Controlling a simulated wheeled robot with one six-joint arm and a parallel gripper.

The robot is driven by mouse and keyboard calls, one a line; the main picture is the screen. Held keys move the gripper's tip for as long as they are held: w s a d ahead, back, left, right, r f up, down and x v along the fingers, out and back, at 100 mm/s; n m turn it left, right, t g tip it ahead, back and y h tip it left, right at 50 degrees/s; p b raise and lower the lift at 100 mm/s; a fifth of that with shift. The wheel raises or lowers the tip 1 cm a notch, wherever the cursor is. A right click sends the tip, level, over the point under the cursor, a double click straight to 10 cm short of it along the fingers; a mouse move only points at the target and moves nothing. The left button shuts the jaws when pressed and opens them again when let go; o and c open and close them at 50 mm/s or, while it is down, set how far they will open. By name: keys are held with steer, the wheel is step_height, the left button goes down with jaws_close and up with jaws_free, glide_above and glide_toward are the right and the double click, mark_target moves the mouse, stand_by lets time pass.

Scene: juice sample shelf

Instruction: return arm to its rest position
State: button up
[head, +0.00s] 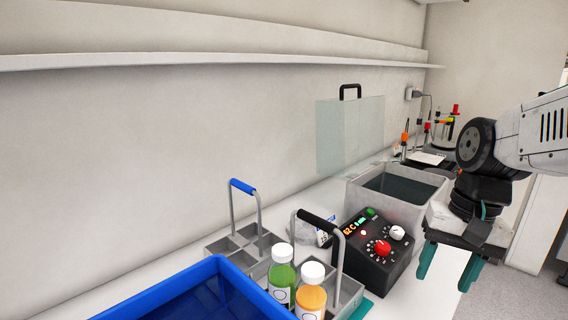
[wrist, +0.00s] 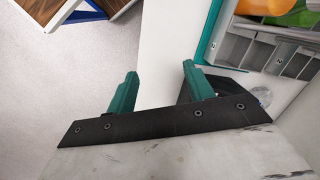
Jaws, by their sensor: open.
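My gripper (head: 446,266) hangs at the right of the head view, pointing down, in front of the grey water bath and near the counter's front edge. Its two teal fingers are apart with nothing between them. In the wrist view my gripper (wrist: 158,88) is also open and empty, with the floor and the white counter edge below it. My arm comes in from the right edge of the head view.
A grey bath (head: 400,205) and a black control box (head: 372,250) stand on the counter. A carrier (head: 345,290) with a green bottle (head: 282,278) and an orange bottle (head: 311,292) stands beside a blue tray (head: 205,270). A glass panel (head: 350,135) stands behind. Floor (head: 535,285) is clear at right.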

steer(key=s+r+n+t+h, duration=0.1)
steer(key=s+n, duration=0.3)
steer(key=s, duration=0.7)
steer(key=shift+s+t+h, duration=0.15)
steer(key=shift+t+h, duration=0.15)
steer(key=shift+t, duration=0.1)
